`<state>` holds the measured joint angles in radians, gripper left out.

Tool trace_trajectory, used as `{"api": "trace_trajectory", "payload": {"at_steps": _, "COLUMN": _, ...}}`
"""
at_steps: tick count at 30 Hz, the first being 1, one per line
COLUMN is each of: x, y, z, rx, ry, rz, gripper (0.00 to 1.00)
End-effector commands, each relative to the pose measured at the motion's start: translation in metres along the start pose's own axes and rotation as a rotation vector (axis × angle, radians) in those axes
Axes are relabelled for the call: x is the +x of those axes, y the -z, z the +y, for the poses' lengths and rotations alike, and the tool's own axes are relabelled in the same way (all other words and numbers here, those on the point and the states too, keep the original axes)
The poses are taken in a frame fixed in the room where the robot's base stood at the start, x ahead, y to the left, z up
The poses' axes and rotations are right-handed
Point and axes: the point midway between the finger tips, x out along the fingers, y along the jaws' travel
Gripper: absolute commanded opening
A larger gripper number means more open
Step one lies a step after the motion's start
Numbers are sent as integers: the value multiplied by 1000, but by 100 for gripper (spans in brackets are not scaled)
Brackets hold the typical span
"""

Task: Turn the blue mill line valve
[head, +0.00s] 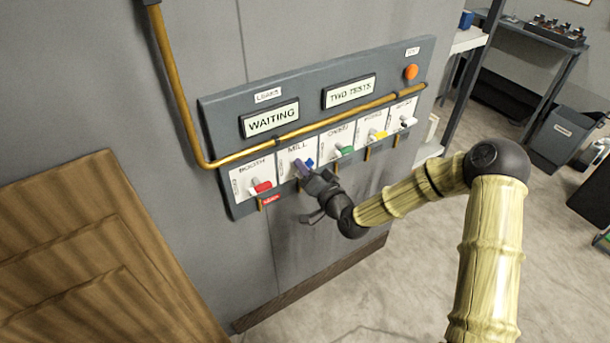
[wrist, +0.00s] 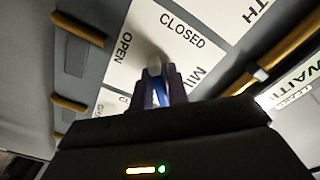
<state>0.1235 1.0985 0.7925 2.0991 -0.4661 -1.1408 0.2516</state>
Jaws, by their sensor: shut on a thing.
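The blue mill line valve (head: 309,163) is on the second white plate from the left, marked MILL, on the grey wall panel (head: 222,122). My gripper (head: 303,169) is at this plate, its fingers shut around the valve handle and hiding part of it. In the wrist view the blue handle (wrist: 161,90) shows between the two fingers of my gripper (wrist: 160,88), with a pale hub at its far end. The plate (wrist: 128,65) there reads CLOSED and OPEN. The handle's exact angle is hard to tell.
A red valve (head: 263,187) is just left, with a red tag below it. Green (head: 346,150) and yellow (head: 380,135) valves are to the right. A brass pipe (head: 305,129) crosses above the plates. Signs read WAITING and TWO TESTS. An orange lamp (head: 411,72) is at upper right.

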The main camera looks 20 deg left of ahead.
Motion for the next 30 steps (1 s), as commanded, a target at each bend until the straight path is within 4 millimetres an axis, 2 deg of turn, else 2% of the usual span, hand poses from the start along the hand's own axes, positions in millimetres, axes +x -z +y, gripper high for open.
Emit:
{"api": "trace_trajectory", "payload": {"at_steps": 1, "x": 0, "y": -4, "z": 4, "rx": -50, "ry": -1, "rz": -2, "gripper": 0}}
{"api": "trace_trajectory", "payload": {"at_steps": 18, "x": -1, "y": -5, "z": 5, "rx": -580, "ry": -2, "rz": -3, "gripper": 0}}
{"api": "trace_trajectory", "payload": {"at_steps": 30, "x": -1, "y": -3, "z": 3, "rx": -797, "ry": -3, "rz": -5, "gripper": 0}}
